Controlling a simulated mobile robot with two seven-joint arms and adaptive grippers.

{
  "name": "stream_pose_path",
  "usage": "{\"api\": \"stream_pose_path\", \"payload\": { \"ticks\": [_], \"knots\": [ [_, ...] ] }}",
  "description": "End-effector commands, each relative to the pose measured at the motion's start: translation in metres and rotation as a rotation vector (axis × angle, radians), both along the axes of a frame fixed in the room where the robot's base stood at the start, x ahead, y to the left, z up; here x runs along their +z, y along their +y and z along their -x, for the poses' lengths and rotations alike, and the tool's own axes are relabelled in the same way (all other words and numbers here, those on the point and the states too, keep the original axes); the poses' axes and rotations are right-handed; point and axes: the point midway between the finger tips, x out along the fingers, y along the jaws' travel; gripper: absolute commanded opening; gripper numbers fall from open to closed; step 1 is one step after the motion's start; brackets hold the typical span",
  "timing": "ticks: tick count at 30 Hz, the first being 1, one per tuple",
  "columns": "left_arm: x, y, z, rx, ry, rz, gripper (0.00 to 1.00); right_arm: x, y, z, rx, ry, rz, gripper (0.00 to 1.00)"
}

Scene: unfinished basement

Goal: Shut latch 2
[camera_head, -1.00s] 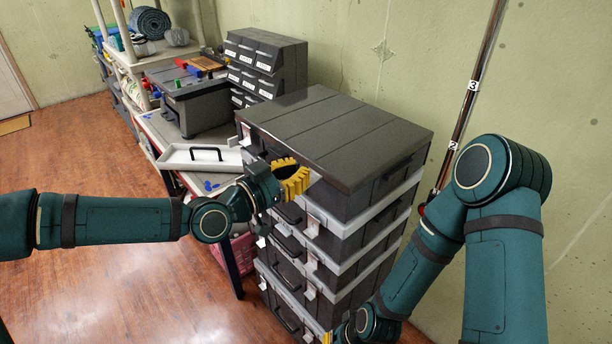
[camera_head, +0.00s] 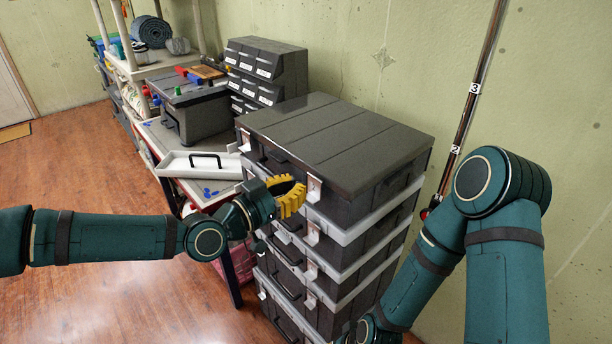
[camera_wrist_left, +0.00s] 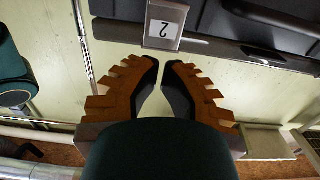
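Latch 2 (camera_wrist_left: 163,25) is a pale metal plate marked "2", which appears upside down at the top of the left wrist view. In the head view it seems to be the right front latch (camera_head: 314,188) on the top case (camera_head: 340,135) of a dark stack. I cannot tell its angle surely. My left gripper (camera_head: 300,190) has yellow, toothed fingers and is just left of this latch. In the left wrist view its fingertips (camera_wrist_left: 161,63) nearly meet, with a thin gap, just below the latch and holding nothing. My right gripper is out of view below the stack's front.
More cases (camera_head: 350,255) with handles and latches stand beneath the top one. A work table with a white tray (camera_head: 200,168) and a grey toolbox (camera_head: 197,108) is behind on the left. Wooden floor (camera_head: 110,190) is clear at left.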

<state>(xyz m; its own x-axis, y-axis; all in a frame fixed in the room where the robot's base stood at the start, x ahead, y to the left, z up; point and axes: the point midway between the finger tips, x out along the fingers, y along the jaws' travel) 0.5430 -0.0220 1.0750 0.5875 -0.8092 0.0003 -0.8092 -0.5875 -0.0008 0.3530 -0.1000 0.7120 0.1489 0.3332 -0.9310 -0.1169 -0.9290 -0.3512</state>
Motion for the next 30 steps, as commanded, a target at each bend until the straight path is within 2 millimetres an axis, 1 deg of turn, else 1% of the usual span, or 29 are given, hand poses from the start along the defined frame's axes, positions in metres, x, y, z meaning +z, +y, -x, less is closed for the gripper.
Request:
{"api": "stream_pose_path", "payload": {
  "ticks": [21,30],
  "knots": [
    [0.001,0.027,0.019,0.002,0.001,0.0,0.0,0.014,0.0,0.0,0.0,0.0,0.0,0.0],
    [0.0,0.032,0.024,0.0,0.001,0.001,0.0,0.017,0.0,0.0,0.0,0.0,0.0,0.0]
  ]
}}
